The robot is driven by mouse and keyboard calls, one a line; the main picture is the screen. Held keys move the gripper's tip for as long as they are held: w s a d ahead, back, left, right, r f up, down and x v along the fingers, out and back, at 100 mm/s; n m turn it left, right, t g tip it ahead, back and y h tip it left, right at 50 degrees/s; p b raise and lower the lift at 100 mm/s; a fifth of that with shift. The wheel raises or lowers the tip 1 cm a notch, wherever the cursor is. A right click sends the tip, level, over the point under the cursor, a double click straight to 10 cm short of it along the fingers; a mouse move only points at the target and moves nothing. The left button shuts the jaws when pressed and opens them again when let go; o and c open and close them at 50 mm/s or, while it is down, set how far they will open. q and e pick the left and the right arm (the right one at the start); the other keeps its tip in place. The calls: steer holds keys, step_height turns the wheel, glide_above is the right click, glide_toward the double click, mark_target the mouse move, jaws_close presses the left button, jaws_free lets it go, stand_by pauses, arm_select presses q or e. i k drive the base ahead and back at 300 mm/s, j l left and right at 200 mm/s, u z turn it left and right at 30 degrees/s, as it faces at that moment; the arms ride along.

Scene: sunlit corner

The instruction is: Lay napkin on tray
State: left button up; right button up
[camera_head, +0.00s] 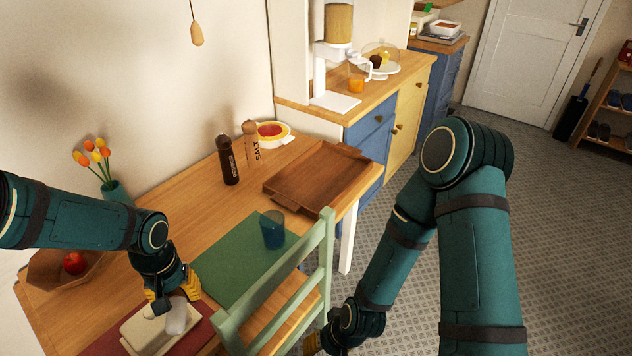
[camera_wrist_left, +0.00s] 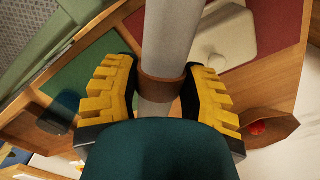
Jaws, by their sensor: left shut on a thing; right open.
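The napkin is a white roll (camera_head: 177,316) with a brown ring (camera_wrist_left: 162,90) around its middle. My left gripper (camera_head: 173,294) is shut on it at the ring, above the near end of the table by the butter dish. In the left wrist view the roll (camera_wrist_left: 174,35) runs between the yellow fingers. The brown wooden tray (camera_head: 316,172) lies empty at the far right of the table, well away from the left gripper. My right gripper (camera_head: 312,345) is low at the bottom edge beside the chair, mostly hidden and apart from the table things.
A green placemat (camera_head: 232,262) with a blue glass (camera_head: 273,230) lies between napkin and tray. The butter dish (camera_head: 148,331) sits on a red mat (camera_head: 190,339). Pepper (camera_head: 228,160) and salt (camera_head: 251,141) mills stand left of the tray. A green chair (camera_head: 318,258) stands at the front edge.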

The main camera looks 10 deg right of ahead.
mark_target(330, 170)
steer(key=l, duration=0.3)
steer(key=k+l, duration=0.15)
steer(key=l, duration=0.2)
steer(key=i+l, duration=0.15)
steer(key=l, duration=0.2)
steer(key=i+l+u, duration=0.1)
steer(key=l, duration=0.3)
steer(key=i+l, duration=0.2)
steer(key=l, duration=0.15)
steer(key=i+l, duration=0.15)
steer(key=l, duration=0.25)
steer(key=i+l, duration=0.2)
steer(key=l, duration=0.15)
steer(key=i+l+u, duration=0.1)
steer(key=l, duration=0.25)
steer(key=i+l, duration=0.25)
steer(key=i, duration=0.25)
steer(key=i+l+u, duration=0.1)
steer(key=i+l, duration=0.15)
steer(key=i, duration=0.25)
